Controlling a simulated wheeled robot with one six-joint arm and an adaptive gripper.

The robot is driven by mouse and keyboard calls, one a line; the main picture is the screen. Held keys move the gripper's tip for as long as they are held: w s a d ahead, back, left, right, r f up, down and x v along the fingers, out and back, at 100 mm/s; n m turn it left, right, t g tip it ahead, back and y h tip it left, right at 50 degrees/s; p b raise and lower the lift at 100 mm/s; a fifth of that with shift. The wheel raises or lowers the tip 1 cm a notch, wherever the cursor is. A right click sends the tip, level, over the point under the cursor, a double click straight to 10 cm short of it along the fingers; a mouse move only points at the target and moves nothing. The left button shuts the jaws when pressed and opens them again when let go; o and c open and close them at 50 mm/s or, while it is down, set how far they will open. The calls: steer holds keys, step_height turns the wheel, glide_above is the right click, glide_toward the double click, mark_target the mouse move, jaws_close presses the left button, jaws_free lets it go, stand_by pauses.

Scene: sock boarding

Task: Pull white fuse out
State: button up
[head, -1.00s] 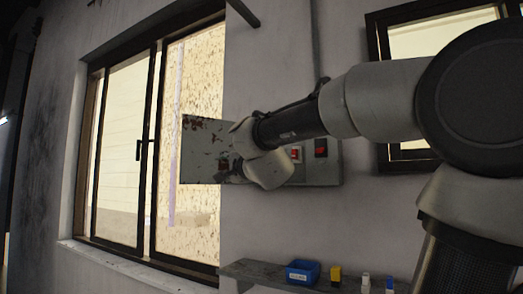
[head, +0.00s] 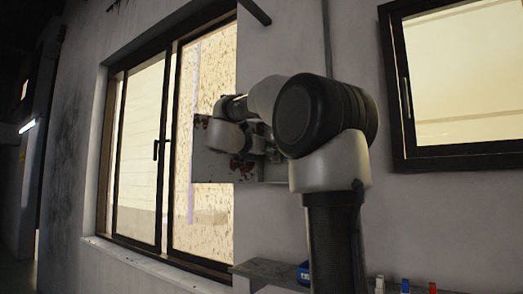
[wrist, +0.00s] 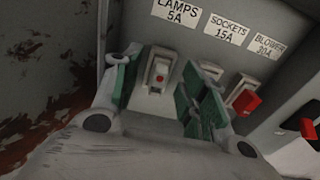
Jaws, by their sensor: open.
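A gap shows between the fuse and each finger; I cannot tell contact deeper in. A red fuse (wrist: 244,100) is under the "BLOWER 30A" label. The "SOCKETS 15A" holder (wrist: 209,70) is partly behind the right finger. In the head view my arm hides the fuses.
The rust-stained box door (head: 214,168) stands open at the left, beside the window (head: 165,155). A black and red switch (wrist: 309,128) is at the right in the wrist view. Below, a shelf (head: 262,268) holds a blue bin (head: 303,270) and small coloured items (head: 405,286).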

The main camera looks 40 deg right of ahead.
steer(key=shift+x, duration=0.8)
steer(key=c, duration=0.8)
steer(key=o, duration=0.8)
steer(key=v, duration=0.7)
steer(key=shift+s+a, duration=0.2)
steer(key=shift+a, duration=0.2)
